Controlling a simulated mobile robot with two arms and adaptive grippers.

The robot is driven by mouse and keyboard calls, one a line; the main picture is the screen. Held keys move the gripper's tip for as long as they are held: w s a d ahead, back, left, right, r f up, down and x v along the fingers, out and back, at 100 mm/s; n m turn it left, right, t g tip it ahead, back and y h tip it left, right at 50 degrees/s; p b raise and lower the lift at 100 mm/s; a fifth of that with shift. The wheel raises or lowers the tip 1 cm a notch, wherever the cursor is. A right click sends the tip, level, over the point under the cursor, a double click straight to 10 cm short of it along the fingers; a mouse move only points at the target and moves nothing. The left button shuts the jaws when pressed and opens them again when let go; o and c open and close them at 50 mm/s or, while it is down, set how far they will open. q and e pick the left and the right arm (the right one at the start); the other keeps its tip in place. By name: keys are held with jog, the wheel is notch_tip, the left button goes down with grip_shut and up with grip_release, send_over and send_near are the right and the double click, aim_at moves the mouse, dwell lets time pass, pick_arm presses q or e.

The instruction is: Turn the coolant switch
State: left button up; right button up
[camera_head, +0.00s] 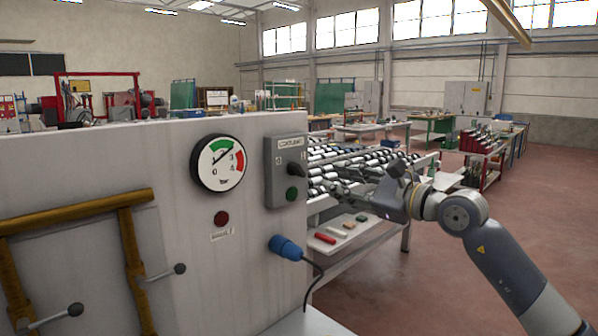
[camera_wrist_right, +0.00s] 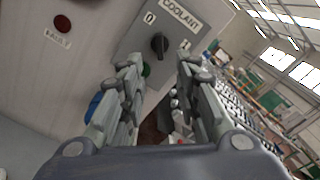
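The coolant switch is a black rotary knob (camera_head: 297,168) on a grey box (camera_head: 270,170) labelled COOLANT, fixed to the right end of the pale machine panel. A green button (camera_head: 291,194) sits below the knob. In the right wrist view the knob (camera_wrist_right: 160,45) is ahead, beyond the fingertips, with a 0 mark at its left. My right gripper (camera_head: 345,178) is to the right of the box, apart from it. In the right wrist view its two fingers (camera_wrist_right: 160,64) are spread with nothing between them. My left gripper is not in view.
A round gauge (camera_head: 217,164), a red button (camera_head: 221,218) and a blue plug (camera_head: 286,247) with a black cable are on the panel near the box. Brown pipes with valve levers (camera_head: 80,212) are at left. A roller conveyor (camera_head: 375,160) stands behind my right gripper.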

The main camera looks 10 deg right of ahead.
aim_at(302, 171)
jog(key=p+x, duration=0.3)
jog(key=x, duration=0.6)
jog(key=shift+w+a+r+p, duration=0.1)
jog(key=shift+w+r+p, duration=0.05)
jog(key=shift+p, duration=0.25)
jog(key=shift+w+a, duration=0.3)
jog(key=shift+w, duration=0.2)
jog(key=shift+c, duration=0.6)
grip_shut()
